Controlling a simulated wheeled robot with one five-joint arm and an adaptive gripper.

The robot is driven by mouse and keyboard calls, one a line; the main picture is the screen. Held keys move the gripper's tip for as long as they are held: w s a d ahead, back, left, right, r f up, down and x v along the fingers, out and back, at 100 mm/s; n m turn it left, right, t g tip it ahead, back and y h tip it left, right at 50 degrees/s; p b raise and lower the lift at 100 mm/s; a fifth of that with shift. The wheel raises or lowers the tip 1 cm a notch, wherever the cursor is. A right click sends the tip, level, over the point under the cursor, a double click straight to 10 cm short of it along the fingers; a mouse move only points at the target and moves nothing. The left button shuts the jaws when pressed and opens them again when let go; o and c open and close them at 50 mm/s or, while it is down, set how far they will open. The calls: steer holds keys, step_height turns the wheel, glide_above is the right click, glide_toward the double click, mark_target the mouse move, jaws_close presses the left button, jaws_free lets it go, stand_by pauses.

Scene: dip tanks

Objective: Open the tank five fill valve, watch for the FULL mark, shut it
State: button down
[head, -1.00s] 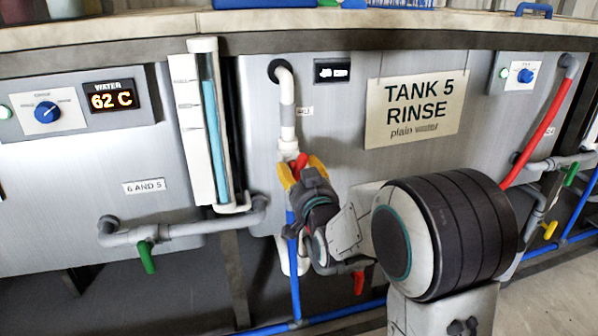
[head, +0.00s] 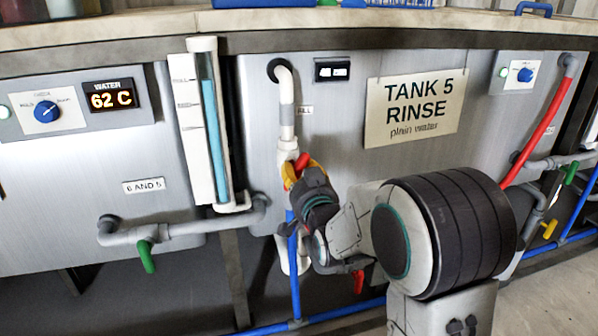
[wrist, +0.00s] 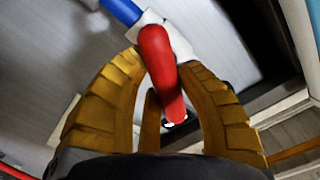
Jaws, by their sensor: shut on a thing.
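The tank five fill valve has a red lever handle (head: 302,160) on the white fill pipe (head: 287,130), above a blue pipe. In the wrist view the red handle (wrist: 160,65) lies between my yellow fingers, with the white valve body behind it. My gripper (head: 296,172) is shut on this handle; it fills the lower wrist view (wrist: 165,105). The sight gauge (head: 200,120) to the left holds a blue column (head: 212,125) whose top is about level with the upper mark, whose lettering is small. Whether the valve is open is unclear.
The TANK 5 RINSE sign (head: 415,110) hangs right of the fill pipe. A green-handled valve (head: 146,255) is at lower left, and another red handle (head: 358,281) is below my wrist. Blue floor pipes (head: 295,275) run underneath. A WATER display (head: 108,97) reads 62 C.

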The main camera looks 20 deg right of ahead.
mark_target(299, 177)
steer(key=m, duration=0.6)
steer(key=shift+a, duration=0.15)
steer(key=m, duration=0.6)
steer(key=shift+a+f, duration=0.1)
stand_by(0.5)
steer(key=c, duration=0.8)
jaws_free()
steer(key=shift+f, duration=0.1)
steer(key=shift+c, duration=0.2)
steer(key=shift+s, duration=0.1)
steer(key=shift+s, duration=3.6)
